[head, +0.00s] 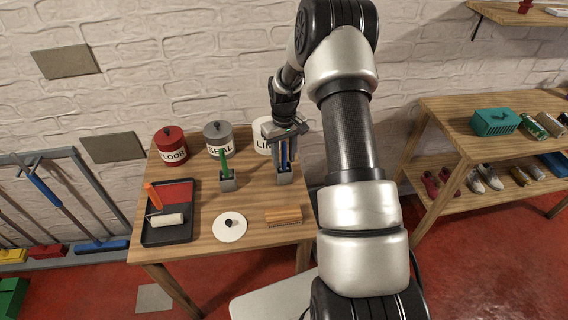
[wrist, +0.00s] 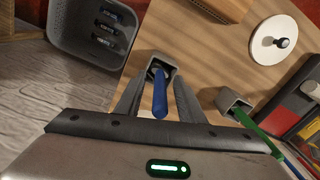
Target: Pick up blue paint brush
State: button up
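The blue paint brush (wrist: 160,95) stands handle up in a small grey square cup (wrist: 149,58). In the head view the blue handle (head: 285,154) rises from its cup (head: 284,178) at the right of the wooden table. My gripper (wrist: 158,92) points down over the cup, with one finger on each side of the blue handle. Gaps show between the handle and both fingers, so it looks open and not touching. In the head view my gripper (head: 286,140) is around the upper handle. The brush's lower end is hidden in the cup.
A green brush (head: 225,163) stands in a second cup (head: 228,184) to the left. Red (head: 171,145), grey (head: 218,138) and white (head: 262,137) cans stand along the back. A black paint tray (head: 150,233), a white disc (head: 230,230) and a wooden block (head: 284,216) lie in front.

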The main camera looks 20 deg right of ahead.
aim_at(284, 142)
grip_shut()
jog(key=shift+r, duration=0.1)
notch_tip(284, 142, up, 10)
dwell(0.5)
